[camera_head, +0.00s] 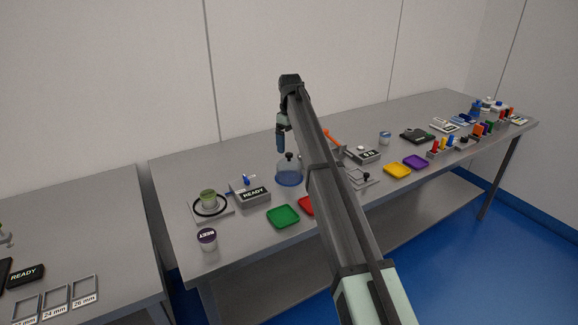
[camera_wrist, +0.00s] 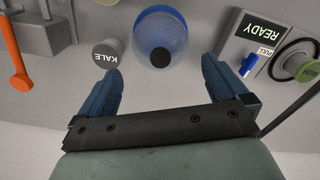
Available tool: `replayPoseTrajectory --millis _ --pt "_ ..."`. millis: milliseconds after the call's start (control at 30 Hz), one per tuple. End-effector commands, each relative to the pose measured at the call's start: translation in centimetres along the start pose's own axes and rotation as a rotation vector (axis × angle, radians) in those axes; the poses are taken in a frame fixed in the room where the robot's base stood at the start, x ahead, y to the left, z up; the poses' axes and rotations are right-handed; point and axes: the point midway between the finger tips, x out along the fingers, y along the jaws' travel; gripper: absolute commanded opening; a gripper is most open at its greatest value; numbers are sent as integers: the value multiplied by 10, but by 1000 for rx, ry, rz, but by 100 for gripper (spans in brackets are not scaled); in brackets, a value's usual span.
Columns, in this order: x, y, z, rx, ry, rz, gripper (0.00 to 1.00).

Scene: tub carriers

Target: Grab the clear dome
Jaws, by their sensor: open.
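The clear dome (camera_head: 288,170) stands upright on the table, with a black knob on top and a blue disc at its bottom. In the wrist view the dome (camera_wrist: 160,28) is at top centre, its knob pointing toward my gripper. My gripper (camera_head: 281,149) is above the table near the dome's knob, apart from it in the wrist view. Its two blue fingers (camera_wrist: 160,70) are spread wide and empty, with the knob between their lines. The exact gap in height is hard to tell.
A tub marked KALE (camera_wrist: 107,50) stands close beside the dome. A READY box (camera_head: 254,194) is on its other side. Green tray (camera_head: 283,216), red tray (camera_head: 306,205) and an orange-handled device (camera_wrist: 20,75) are nearby. A BEET tub (camera_head: 207,240) stands near the table's left end.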

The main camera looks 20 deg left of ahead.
Motion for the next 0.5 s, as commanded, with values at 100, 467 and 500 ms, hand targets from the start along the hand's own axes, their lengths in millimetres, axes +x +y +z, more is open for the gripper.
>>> replayPoseTrajectory --millis 100,467,500 --pt "11 0 0 0 0 0 100" --pt "39 0 -4 0 -1 -1 100" --pt "44 0 -4 0 -1 -1 100"
